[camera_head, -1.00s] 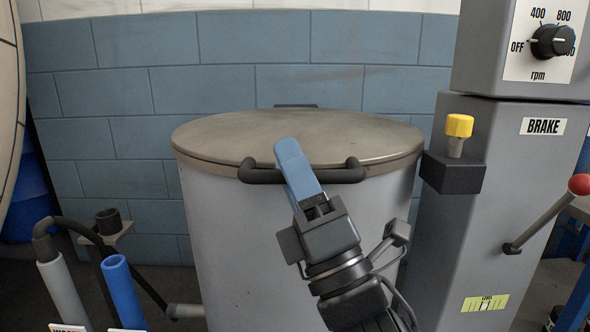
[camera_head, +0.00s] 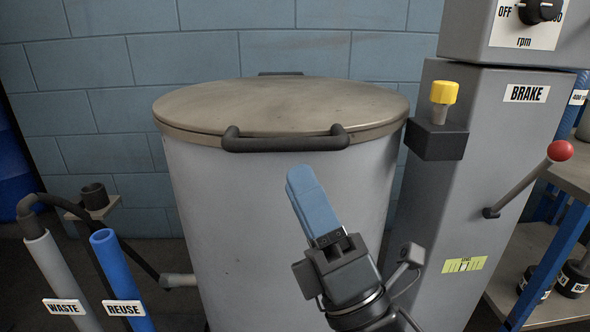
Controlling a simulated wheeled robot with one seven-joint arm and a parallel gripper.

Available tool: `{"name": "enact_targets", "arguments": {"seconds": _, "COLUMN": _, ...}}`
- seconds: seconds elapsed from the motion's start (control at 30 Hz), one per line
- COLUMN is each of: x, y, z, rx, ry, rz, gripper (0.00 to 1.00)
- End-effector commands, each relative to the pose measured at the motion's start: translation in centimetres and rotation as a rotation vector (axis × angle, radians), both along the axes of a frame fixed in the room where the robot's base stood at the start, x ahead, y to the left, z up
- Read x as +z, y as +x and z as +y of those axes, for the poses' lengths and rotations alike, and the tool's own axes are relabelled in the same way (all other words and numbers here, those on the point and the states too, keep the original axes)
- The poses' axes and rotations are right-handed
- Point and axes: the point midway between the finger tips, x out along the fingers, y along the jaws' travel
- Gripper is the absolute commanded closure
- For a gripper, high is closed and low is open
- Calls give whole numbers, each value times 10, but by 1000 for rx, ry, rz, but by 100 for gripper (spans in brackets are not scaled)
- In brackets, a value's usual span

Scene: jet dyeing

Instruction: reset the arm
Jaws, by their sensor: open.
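My gripper (camera_head: 300,178) shows in the head view in front of the drum's grey wall, below the lid handle and apart from it in the picture. Its blue fingers point up and slightly left. They are seen edge-on and overlap, and nothing shows held in them. My arm runs down out of the bottom edge of the view.
A grey drum (camera_head: 240,225) stands ahead, its lid (camera_head: 290,105) closed, with a black handle (camera_head: 285,142). At right are the brake column (camera_head: 480,150), yellow knob (camera_head: 443,92) and red-tipped lever (camera_head: 560,151). At left are the WASTE pipe (camera_head: 55,275) and blue REUSE pipe (camera_head: 115,265).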

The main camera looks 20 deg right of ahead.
Motion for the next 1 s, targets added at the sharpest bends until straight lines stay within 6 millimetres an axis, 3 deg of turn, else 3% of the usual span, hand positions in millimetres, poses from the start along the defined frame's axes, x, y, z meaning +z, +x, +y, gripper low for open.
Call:
{"name": "enact_targets", "arguments": {"seconds": 0.63, "x": -9, "y": -6, "z": -1, "rx": 16, "ry": 29, "rz": 25, "gripper": 56}}
{"name": "enact_targets", "arguments": {"seconds": 0.77, "x": -35, "y": -24, "z": -5, "rx": 85, "ry": 159, "rz": 120, "gripper": 56}}
{"name": "enact_targets", "arguments": {"seconds": 1.0, "x": -106, "y": -86, "z": -19, "rx": 258, "ry": 572, "rz": 387, "gripper": 56}}
